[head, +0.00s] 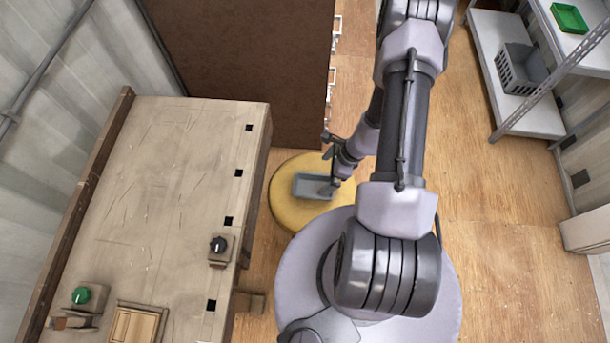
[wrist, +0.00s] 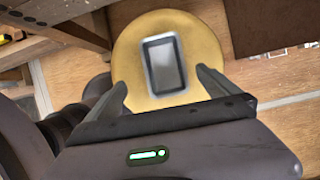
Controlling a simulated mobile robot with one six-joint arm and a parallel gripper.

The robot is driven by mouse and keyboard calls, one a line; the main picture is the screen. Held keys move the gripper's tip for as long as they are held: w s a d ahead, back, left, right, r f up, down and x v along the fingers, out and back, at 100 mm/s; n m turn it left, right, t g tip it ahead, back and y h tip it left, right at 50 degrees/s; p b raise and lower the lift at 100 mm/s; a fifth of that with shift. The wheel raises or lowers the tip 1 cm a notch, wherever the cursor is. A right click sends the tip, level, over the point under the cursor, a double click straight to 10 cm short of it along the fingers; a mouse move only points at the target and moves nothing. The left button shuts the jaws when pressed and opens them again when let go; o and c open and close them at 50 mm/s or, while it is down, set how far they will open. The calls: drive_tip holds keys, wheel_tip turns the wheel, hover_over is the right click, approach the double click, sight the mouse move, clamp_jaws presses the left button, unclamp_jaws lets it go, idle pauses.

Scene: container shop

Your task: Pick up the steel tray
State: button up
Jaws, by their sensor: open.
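The steel tray (head: 313,187) is a small grey rectangular tray with a raised rim. It lies on a round yellow stool top (head: 283,213) in the head view. In the wrist view the tray (wrist: 164,64) lies ahead of my gripper, on the same yellow disc (wrist: 127,60). My gripper (wrist: 163,76) is open and empty, its two fingers apart on the left and right of the tray's near part in the picture. In the head view my gripper (head: 334,160) is beside the tray's right end, and my wrist partly hides that end. I cannot tell the gap between fingers and tray.
A worn wooden workbench (head: 160,180) stands left of the stool, with knobs and a small wooden box on it. A tall brown cabinet (head: 245,70) stands behind. A metal shelf (head: 535,118) with a grey basket (head: 522,70) and green tray (head: 569,17) is at right. Floor between is clear.

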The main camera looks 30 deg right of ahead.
drive_tip(key=b, duration=0.2)
approach(309, 189)
drive_tip(key=shift+w+a+f, duration=0.1)
drive_tip(key=shift+a+f, duration=0.05)
drive_tip(key=shift+a, duration=0.7)
drive_tip(key=f+b, duration=0.1)
drive_tip(key=f, duration=0.1)
drive_tip(key=w+f+b, duration=0.1)
drive_tip(key=f, duration=0.2)
drive_tip(key=shift+f, duration=0.2)
drive_tip(key=shift+a, duration=0.1)
drive_tip(key=c, duration=1.6)
